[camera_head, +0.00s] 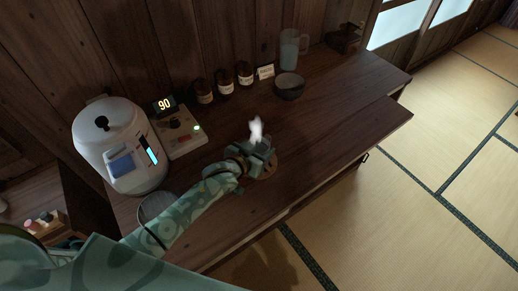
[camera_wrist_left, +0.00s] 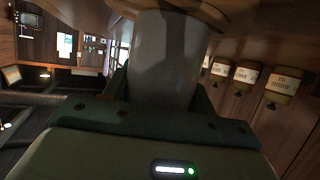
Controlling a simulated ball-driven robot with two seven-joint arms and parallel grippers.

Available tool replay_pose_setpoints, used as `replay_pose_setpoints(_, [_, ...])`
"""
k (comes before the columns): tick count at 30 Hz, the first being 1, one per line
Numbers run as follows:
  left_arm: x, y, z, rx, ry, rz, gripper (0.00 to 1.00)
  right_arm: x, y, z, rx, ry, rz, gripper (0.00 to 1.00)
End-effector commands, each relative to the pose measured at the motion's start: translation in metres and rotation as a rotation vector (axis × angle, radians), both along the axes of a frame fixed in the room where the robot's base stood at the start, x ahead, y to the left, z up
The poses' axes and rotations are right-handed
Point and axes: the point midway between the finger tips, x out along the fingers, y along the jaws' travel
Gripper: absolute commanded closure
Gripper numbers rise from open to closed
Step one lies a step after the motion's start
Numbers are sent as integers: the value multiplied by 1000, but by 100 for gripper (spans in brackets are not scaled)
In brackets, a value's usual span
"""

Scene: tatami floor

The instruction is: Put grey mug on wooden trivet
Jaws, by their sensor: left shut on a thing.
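My left gripper (camera_head: 262,158) is over the middle of the dark wooden counter. In the left wrist view, which looks upside down, it is shut on the grey mug (camera_wrist_left: 167,62), a plain grey cylinder between the fingers. In the head view the gripper hides most or all of the mug, and white steam rises there. The wooden trivet (camera_wrist_left: 205,12) shows as a tan disc at the mug's base in the wrist view; a small edge of it (camera_head: 270,172) shows beside the gripper in the head view. I cannot tell whether mug and trivet touch. My right gripper is not in view.
A white dispenser (camera_head: 118,145) and a control box (camera_head: 178,132) reading 90 stand at left. The counter's right part (camera_head: 345,105) is clear.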

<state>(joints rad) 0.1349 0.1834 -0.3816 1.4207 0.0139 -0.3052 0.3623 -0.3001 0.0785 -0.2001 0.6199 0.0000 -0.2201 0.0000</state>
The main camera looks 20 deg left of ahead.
Motion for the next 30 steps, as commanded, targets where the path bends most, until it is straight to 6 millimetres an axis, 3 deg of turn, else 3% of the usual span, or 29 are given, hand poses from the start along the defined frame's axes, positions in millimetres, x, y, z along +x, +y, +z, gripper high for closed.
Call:
replay_pose_setpoints(9, [1, 0, -1, -2, -3, 0, 83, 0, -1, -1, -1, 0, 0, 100])
replay_pose_setpoints(10, [0, 0, -1, 0, -1, 0, 36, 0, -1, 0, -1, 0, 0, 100])
replay_pose_setpoints(12, [0, 0, -1, 0, -1, 0, 22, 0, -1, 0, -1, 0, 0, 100])
replay_pose_setpoints(22, [-1, 0, 4, 1, 0, 0, 22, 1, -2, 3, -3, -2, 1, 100])
replay_pose_setpoints(30, [-50, 14, 26, 0, 1, 0, 22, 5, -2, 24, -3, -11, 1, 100])
